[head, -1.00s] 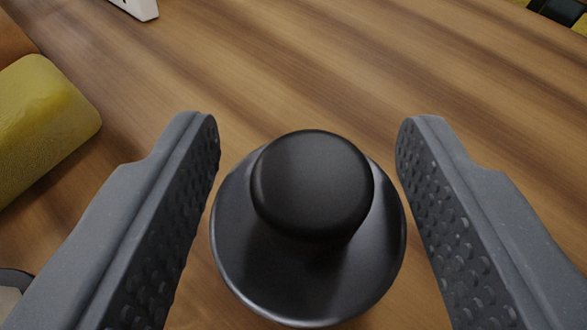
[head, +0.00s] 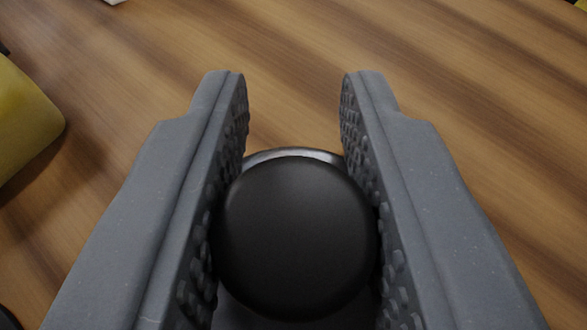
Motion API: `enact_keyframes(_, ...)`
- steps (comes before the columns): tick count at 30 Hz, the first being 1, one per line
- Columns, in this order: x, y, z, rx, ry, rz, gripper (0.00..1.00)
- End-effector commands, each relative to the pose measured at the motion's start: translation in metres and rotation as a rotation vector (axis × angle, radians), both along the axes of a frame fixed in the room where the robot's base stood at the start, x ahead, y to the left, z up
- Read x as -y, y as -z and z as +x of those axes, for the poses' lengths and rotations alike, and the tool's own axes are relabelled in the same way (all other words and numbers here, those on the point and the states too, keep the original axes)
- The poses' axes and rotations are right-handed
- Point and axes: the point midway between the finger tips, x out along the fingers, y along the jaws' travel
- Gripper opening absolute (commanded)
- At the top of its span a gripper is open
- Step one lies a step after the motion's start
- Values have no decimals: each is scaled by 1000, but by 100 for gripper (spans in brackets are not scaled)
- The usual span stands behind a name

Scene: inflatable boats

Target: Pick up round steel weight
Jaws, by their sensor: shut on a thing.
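The round steel weight (head: 295,235) is dark, with a rounded black knob on top of a wider round base. It sits between the two fingers of my gripper (head: 294,115), low in the middle of the head view. My gripper is shut on the weight, with the studded finger pads against its left and right sides. The fingers hide most of the base; a shiny part of its rim shows behind the knob. I cannot tell whether the base still touches the wood.
A brown striped wooden surface (head: 420,60) fills the view and is clear beyond the fingertips. A yellow rounded object (head: 25,120) lies at the left edge. A small piece of a white object (head: 115,1) shows at the top left.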

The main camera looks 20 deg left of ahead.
Motion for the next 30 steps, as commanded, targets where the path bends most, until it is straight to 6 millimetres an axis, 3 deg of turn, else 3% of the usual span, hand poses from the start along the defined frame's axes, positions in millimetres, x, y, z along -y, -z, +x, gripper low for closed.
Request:
enact_keyframes(5,1,-5,-2,-10,0,-4,0)
enact_keyframes(12,1,-37,-1,-3,0,-1,0)
enact_keyframes(20,17,-38,-28,-3,2,-1,0)
enact_keyframes(30,49,-44,-84,-4,3,-1,0)
